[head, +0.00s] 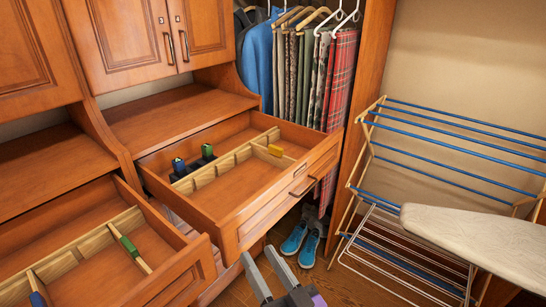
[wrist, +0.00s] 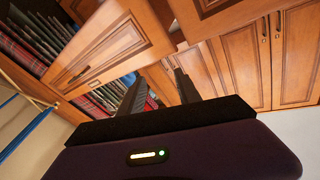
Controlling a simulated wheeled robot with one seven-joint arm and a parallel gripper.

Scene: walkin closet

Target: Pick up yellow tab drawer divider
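The yellow tab (head: 276,151) of a drawer divider shows in the head view, in the right part of the upper open drawer (head: 222,225). It sits on a short wooden strip beside the long wooden divider (head: 222,165) that runs across this drawer. My gripper (head: 258,259) is at the bottom of the head view, in front of and below the drawer, apart from the divider. Its two fingers are spread with nothing between them. The wrist view also shows the open fingers (wrist: 157,77), with drawer and cabinet fronts beyond; the yellow tab is not visible there.
A lower-left open drawer (head: 170,270) holds a green-tab divider (head: 130,246). An ironing board (head: 470,235) and drying rack (head: 455,125) stand right. Blue shoes (head: 295,239) lie on the floor.

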